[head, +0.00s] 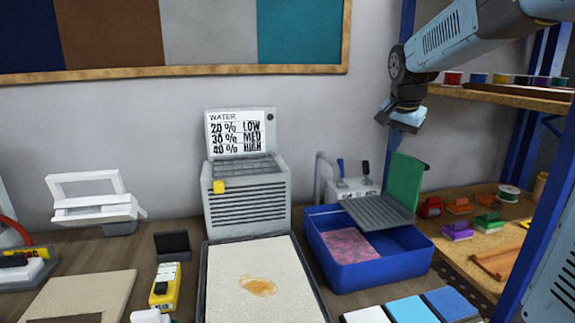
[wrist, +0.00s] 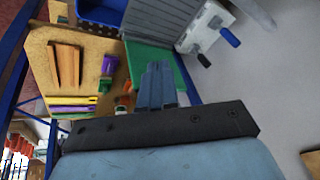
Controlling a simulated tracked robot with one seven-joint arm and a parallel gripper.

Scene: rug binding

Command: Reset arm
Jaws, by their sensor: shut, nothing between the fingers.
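My gripper (head: 386,120) is at the upper right of the head view, raised above the blue bin and clear of the bench. In the wrist view its fingers (wrist: 157,88) are together in the middle, with nothing between them. In the head view the arm reaches in from the upper right, with the gripper pointing down. A green panel (head: 405,182) stands just below and to the right of the gripper, and it also shows behind the fingers in the wrist view (wrist: 137,58).
A grey unit with a water sign (head: 240,132) stands behind a stained beige mat (head: 255,298). A blue-post shelf (head: 500,96) with spools stands close on the right.

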